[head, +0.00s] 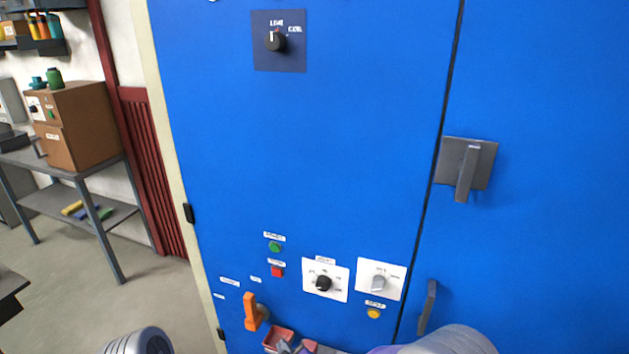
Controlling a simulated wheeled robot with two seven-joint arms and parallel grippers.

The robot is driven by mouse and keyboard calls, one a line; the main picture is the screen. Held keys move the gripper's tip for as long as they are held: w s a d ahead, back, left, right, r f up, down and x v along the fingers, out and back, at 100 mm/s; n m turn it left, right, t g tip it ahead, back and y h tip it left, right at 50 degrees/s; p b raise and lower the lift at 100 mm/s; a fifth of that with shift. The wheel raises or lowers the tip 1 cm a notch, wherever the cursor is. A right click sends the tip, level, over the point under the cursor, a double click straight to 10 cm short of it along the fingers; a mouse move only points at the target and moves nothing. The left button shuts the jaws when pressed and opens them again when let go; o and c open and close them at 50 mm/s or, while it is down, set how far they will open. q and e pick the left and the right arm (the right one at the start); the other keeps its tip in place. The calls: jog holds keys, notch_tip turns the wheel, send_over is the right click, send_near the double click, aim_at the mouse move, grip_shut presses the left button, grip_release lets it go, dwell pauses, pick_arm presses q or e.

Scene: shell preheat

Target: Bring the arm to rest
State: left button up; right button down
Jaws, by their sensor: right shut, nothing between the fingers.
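My right arm (440,342) comes in at the bottom right, in front of the blue cabinet (330,150). My right gripper (291,345) is at the bottom edge, partly cut off, with reddish parts at its fingers. It is shut and empty, just below and to the right of the orange lever (251,312). I cannot tell whether it touches the cabinet. Only a rounded grey part of my left arm (140,342) shows at the bottom left; its gripper is out of view.
The cabinet bears a black selector (275,40), green button (274,247), red button (277,271), black knob (323,283), grey knob (378,283), yellow button (374,313) and door handle (467,170). A grey bench (70,172) stands left; floor (165,290) between is clear.

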jog(key=s+d+f+m+g+h, duration=0.1)
jog(key=s+d+f+m+g, duration=0.25)
jog(key=d+f, duration=0.4)
jog(key=s+d+f+m+g+h, duration=0.1)
jog(key=s+d+f+m+g, duration=0.3)
jog(key=f, duration=0.7)
jog(key=s+d+f+m+g, duration=0.2)
jog(key=s+f+m, duration=0.1)
jog(key=s, duration=0.3)
jog(key=s+d+f+m+g, duration=0.2)
jog(key=s+d+f+m, duration=0.1)
jog(key=s, duration=0.4)
jog(key=shift+s+f+y, duration=0.2)
jog(key=shift+f+y, duration=0.1)
jog(key=shift+y, duration=0.1)
